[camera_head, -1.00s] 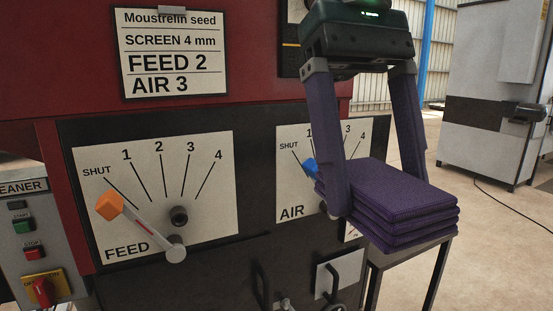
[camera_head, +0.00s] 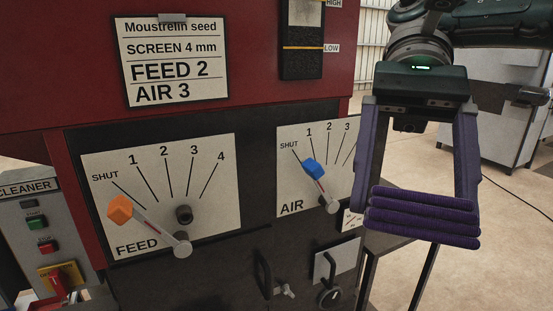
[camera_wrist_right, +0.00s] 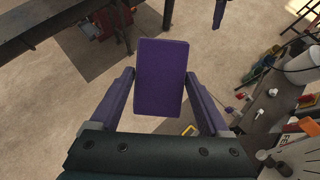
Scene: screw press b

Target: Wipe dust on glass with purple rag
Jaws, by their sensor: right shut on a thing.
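The purple rag (camera_head: 422,232) is a folded, layered pad. My right gripper (camera_head: 421,208) is shut on it, with purple fingers at its two sides, and holds it in the air right of the AIR dial. The rag also shows between the fingers in the right wrist view (camera_wrist_right: 161,95). A dark glass strip (camera_head: 301,62) is set in the red panel at the top, marked HIGH and LOW, with a yellow line. Its top is cut off by the picture edge. The rag is apart from it, lower and to the right. Dust cannot be made out clearly.
The FEED lever with orange knob (camera_head: 120,209) and AIR lever with blue knob (camera_head: 313,168) stick out from the panel. A card (camera_head: 172,62) hangs on the red panel. A cleaner box (camera_head: 30,215) with buttons stands at left. A grey cabinet (camera_head: 500,145) stands behind right.

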